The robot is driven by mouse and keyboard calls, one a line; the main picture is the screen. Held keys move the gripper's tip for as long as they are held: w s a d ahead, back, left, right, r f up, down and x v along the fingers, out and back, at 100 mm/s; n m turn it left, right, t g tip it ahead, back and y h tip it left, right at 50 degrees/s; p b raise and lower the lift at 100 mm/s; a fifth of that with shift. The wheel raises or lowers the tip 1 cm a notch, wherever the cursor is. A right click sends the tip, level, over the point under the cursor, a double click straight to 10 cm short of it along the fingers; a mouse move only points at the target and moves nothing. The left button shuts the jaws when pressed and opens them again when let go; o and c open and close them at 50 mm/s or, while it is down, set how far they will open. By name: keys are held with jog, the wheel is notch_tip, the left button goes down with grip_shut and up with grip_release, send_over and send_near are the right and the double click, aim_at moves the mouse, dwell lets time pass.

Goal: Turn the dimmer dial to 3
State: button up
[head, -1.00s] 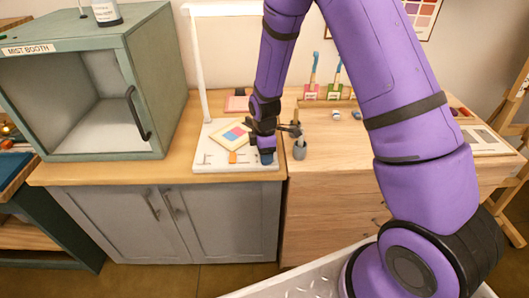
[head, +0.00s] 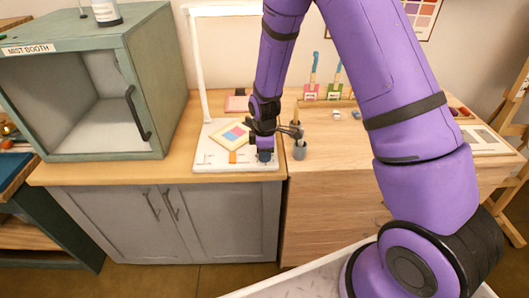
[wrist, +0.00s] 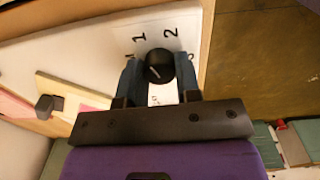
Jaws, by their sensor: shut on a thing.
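The dimmer dial (wrist: 158,62) is a round black knob with a short light mark, on a white panel (wrist: 100,50). In the head view my gripper (head: 265,154) points down at the front right corner of the white lamp base (head: 210,160); the dial itself is hidden there.
The mist booth (head: 160,90) stands further left.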

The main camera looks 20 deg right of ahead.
jog(key=m, duration=1)
jog(key=shift+m, duration=0.4)
jog(key=m, duration=0.5)
jog(key=shift+m, duration=0.3)
jog(key=m, duration=0.5)
jog(key=shift+w+m, duration=0.1)
jog(key=shift+m, duration=0.2)
jog(key=o, duration=0.9)
